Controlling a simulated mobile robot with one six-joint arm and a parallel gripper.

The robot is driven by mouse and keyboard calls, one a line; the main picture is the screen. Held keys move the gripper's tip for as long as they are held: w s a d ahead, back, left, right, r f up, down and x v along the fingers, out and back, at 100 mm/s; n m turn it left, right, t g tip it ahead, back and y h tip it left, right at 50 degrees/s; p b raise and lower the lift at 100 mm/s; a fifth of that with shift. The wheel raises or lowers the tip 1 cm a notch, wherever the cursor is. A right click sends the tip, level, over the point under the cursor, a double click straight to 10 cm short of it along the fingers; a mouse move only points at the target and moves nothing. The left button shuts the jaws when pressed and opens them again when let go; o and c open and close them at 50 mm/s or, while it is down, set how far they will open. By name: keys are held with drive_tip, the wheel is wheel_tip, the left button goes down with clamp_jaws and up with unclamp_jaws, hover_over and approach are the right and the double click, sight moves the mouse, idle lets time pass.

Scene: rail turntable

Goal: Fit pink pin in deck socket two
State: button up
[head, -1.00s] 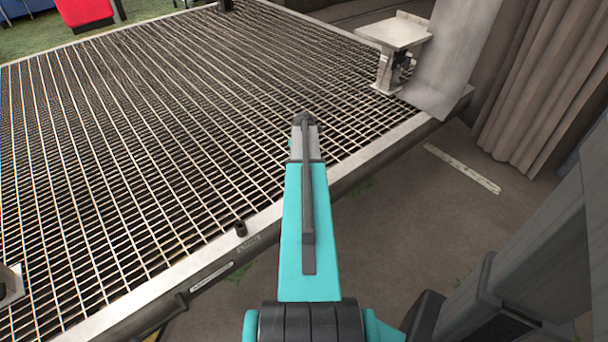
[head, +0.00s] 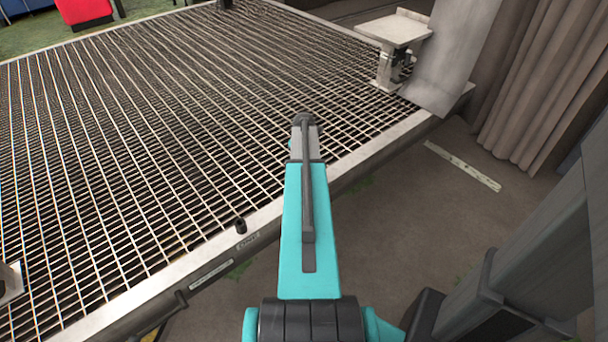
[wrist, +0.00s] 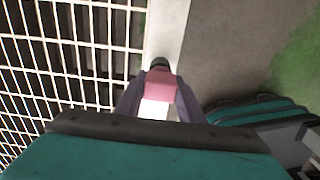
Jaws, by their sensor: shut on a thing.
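The pink pin (wrist: 160,86) is between the two dark fingers of my gripper (wrist: 158,92) in the wrist view, and the gripper is shut on it. A small dark round piece (wrist: 159,62) shows just beyond the pin, over the pale deck rim; I cannot tell whether it is the pin's end or a socket.
The grated deck (head: 130,150) fills the left, with a pale metal rim (head: 160,287). A pale bracket with a flat plate (head: 396,30) stands at the far right corner. A metal fitting (head: 10,283) sits at the left edge. Bare floor lies right of the rim.

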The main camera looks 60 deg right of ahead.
drive_tip(key=shift+f, duration=0.55)
drive_tip(key=o, duration=1.3)
drive_tip(key=shift+c, duration=0.2)
wheel_tip(320, 180, up, 14)
drive_tip(key=p, duration=0.1)
drive_tip(key=shift+f, duration=0.15)
